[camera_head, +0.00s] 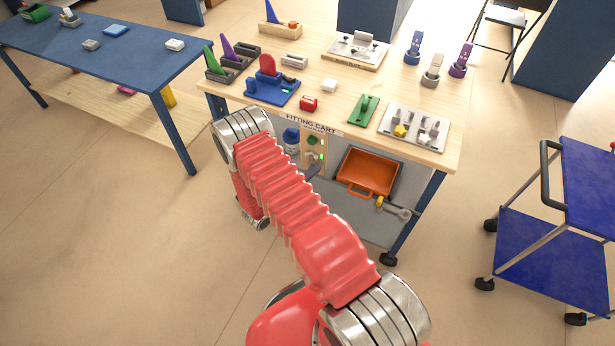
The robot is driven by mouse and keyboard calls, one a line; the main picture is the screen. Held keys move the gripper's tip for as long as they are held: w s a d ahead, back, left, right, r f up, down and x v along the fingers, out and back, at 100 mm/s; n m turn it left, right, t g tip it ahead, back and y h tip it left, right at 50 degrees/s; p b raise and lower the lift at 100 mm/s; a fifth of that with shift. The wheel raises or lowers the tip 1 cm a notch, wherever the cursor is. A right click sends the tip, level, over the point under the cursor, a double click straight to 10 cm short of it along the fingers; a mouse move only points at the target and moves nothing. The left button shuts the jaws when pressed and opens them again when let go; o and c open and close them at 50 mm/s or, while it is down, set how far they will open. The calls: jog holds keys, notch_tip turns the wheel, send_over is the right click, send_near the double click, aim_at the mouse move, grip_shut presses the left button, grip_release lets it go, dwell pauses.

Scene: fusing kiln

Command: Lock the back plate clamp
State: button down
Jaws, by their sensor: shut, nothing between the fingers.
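No part on the fitting cart (330,112) is marked as the back plate clamp, and I cannot tell for sure which it is. A pale metal plate (343,47) with an upright grey block and small knobs lies on a wooden board at the cart's back edge. A blue fixture (262,96) with an upright red part stands at the front left. A light plate (398,116) with yellow and grey pieces lies at the front right. Whether any clamp is locked is too small to tell. My gripper does not show; my red arm crosses the cart's front left.
A green block (364,109), a red block (309,104) and several coloured holders stand on the cart top. A blue table (135,50) stands left, a blue trolley (545,250) right. Floor between is clear.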

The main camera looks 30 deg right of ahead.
jog(key=shift+s, duration=0.1)
jog(key=s+a, duration=0.5)
jog(key=a, duration=0.2)
jog(key=shift+s+a+f, duration=0.15)
jog(key=shift+s+a, duration=0.05)
jog(key=shift+s, duration=0.15)
dwell(0.4)
dwell(0.5)
